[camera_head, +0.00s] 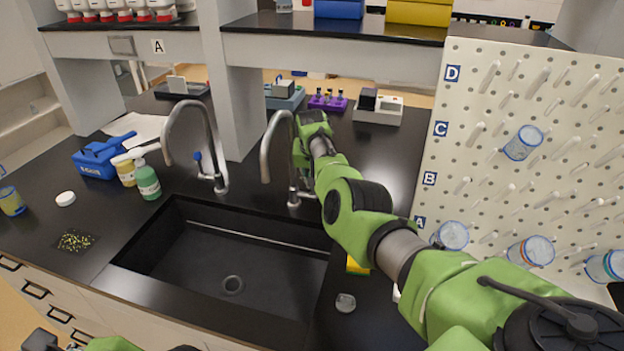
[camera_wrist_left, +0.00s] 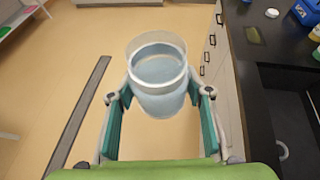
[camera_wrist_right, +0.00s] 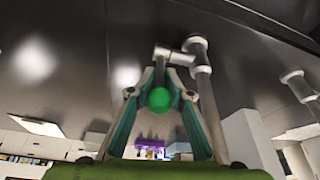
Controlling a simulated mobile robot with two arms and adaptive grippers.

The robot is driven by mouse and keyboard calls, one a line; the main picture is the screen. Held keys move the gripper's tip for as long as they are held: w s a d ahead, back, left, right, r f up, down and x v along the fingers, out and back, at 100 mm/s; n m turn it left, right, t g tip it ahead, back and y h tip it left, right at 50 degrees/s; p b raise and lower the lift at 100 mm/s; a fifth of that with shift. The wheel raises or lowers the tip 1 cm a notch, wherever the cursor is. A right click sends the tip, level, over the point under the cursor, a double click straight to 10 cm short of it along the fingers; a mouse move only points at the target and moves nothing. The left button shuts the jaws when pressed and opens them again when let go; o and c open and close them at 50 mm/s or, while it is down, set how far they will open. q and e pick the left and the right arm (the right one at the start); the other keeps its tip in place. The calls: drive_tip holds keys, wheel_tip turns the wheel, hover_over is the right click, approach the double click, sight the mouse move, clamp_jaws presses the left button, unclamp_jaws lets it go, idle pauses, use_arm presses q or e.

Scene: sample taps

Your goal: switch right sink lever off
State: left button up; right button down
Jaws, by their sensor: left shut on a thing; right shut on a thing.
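The right sink tap (camera_head: 268,150) is a grey gooseneck behind the right side of the black sink (camera_head: 240,238). My right arm reaches over to it and hides its lever in the head view. In the right wrist view, the lever's green round knob (camera_wrist_right: 160,98) sits between the fingertips of my right gripper (camera_wrist_right: 160,92), which is shut on it. The tap's metal body (camera_wrist_right: 201,62) rises beside it. My left gripper (camera_wrist_left: 160,92) is shut on a clear beaker (camera_wrist_left: 158,75) of pale liquid, held upright over the floor in front of the counter.
The left tap (camera_head: 200,145) with a blue-tipped lever stands left of the right one. Bottles (camera_head: 147,180) and a blue box (camera_head: 100,157) are on the left counter. A pegboard (camera_head: 510,150) with beakers stands at right. A shelf post (camera_head: 238,110) rises behind the taps.

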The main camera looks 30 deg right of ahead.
drive_tip(key=c, duration=1.9)
unclamp_jaws()
drive_tip(key=shift+w, duration=0.1)
drive_tip(key=v, duration=1.2)
drive_tip(key=shift+f, duration=0.15)
